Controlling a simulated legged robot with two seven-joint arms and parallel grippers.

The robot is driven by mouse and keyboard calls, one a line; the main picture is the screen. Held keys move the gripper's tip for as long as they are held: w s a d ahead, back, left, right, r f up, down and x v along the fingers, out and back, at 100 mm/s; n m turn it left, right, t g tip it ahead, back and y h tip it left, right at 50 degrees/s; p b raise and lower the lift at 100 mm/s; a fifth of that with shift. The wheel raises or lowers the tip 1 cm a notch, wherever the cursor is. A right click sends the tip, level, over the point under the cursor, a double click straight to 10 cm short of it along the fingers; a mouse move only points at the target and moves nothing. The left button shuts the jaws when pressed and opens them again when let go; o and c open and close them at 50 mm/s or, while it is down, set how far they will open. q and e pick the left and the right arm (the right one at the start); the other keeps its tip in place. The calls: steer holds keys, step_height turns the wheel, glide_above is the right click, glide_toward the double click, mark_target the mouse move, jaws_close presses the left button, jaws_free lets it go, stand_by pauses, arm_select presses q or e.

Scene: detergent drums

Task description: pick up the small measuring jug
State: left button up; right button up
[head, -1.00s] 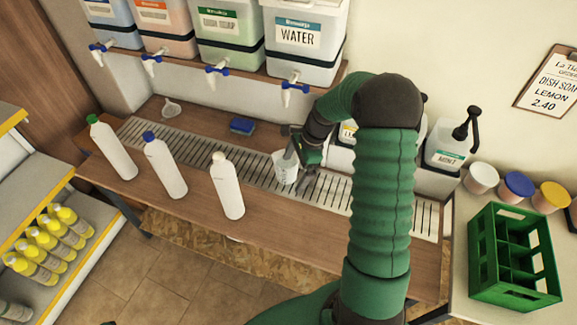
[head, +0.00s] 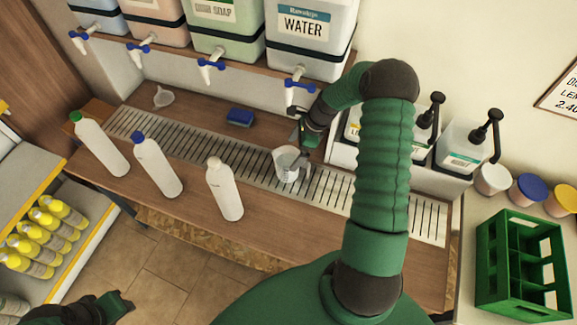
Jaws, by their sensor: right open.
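The small measuring jug (head: 287,164) is clear plastic and stands upright on the slotted metal drip grate, below the tap of the WATER drum. Its handle seems to be on its right side. My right gripper (head: 298,135) is open and empty, just behind and to the right of the jug, partly hidden by its own arm. There seems to be a small gap between them. My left gripper (head: 122,304) shows in the bottom left corner, far from the jug; its jaws are too dark and cut off to read.
Three white bottles (head: 224,190) stand along the grate's front side. A blue sponge (head: 240,117) and a funnel (head: 163,96) lie behind the grate (head: 205,150). Drum taps (head: 299,90) hang overhead. Pump containers (head: 463,147) stand at right, beside a green crate (head: 519,262).

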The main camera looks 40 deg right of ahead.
glide_above(290, 157)
steer(key=s+a, duration=0.2)
steer(key=s, duration=0.1)
step_height(290, 157, down, 5)
steer(key=shift+w+d+r+p, duration=0.1)
steer(key=shift+d+r+p, duration=0.05)
steer(key=shift+p, duration=0.15)
steer(key=shift+a+r, duration=0.15)
steer(key=shift+a, duration=0.2)
steer(key=shift+a+r, duration=0.1)
steer(key=shift+a, duration=0.2)
steer(key=c, duration=0.5)
steer(key=shift+c, duration=1.2)
steer(key=shift+d, duration=0.35)
steer(key=c, duration=1)
steer(key=shift+c, duration=0.9)
arm_select(q)
steer(key=shift+s+d+r, duration=0.15)
steer(key=shift+d+r, duration=0.15)
steer(key=shift+r, duration=0.15)
arm_select(e)
steer(key=shift+a, duration=0.1)
